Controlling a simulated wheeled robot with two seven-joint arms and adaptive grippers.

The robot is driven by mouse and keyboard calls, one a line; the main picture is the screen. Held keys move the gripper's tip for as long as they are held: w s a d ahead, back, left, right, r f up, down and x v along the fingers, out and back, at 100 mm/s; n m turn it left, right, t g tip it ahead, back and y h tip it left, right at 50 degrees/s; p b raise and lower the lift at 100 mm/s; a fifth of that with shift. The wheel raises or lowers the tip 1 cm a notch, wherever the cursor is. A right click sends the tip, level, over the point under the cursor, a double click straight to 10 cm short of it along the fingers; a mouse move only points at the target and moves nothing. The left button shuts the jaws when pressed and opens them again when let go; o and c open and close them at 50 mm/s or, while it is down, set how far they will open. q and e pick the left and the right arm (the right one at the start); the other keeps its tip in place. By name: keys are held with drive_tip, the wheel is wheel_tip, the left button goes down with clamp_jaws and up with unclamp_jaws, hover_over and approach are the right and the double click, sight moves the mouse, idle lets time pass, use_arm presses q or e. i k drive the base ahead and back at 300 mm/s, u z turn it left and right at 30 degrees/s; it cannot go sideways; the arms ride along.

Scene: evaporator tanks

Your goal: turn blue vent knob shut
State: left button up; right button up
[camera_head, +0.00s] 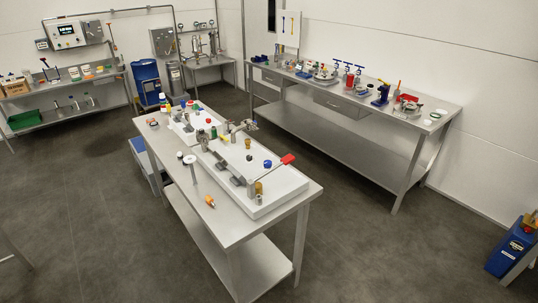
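A blue knob (267,163) stands at the right part of the larger white tray (290,184) on the middle steel table (222,221). A smaller blue piece (183,104) shows at the far end of that table. I cannot tell from here which one is the vent knob, nor whether it is open or shut. Neither of my grippers is in view.
Metal fittings and a red-ended part (288,159) crowd the tray near the blue knob. A long steel bench (345,131) with tools runs along the right wall. A blue drum (146,81) stands at the back. Dark floor (85,220) is clear left of the middle table.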

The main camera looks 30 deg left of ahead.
sight(268, 163)
drive_tip(key=u, duration=0.35)
drive_tip(key=i, duration=0.65)
drive_tip(key=u, duration=0.55)
